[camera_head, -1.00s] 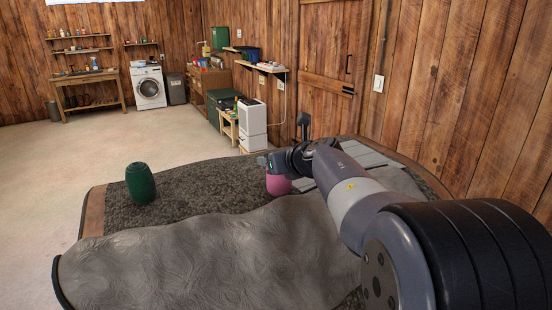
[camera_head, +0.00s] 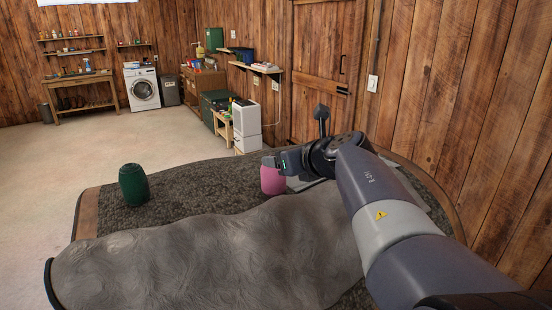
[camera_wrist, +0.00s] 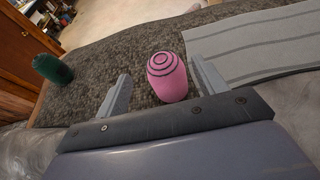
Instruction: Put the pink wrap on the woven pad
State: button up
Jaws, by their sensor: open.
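The pink wrap (camera_head: 272,180) is a rounded roll standing upright on the dark textured surface; the wrist view shows its ringed top (camera_wrist: 167,76). My gripper (camera_wrist: 158,84) is open, with one finger on each side of the wrap's near part. The wrap sits closer to the right finger, and I cannot tell whether they touch. In the head view my gripper (camera_head: 273,164) is beside the wrap and partly covers it. The grey striped woven pad (camera_wrist: 250,48) lies flat just right of the wrap, with bare space on it. My arm hides most of it in the head view.
A green roll (camera_head: 134,184) stands at the left of the dark surface, also in the wrist view (camera_wrist: 52,69). A large rumpled grey cover (camera_head: 200,255) fills the front. The wooden wall (camera_head: 480,110) is close on the right.

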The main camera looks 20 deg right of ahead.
jog(key=shift+v, duration=1.9)
jog(key=shift+o, duration=0.3)
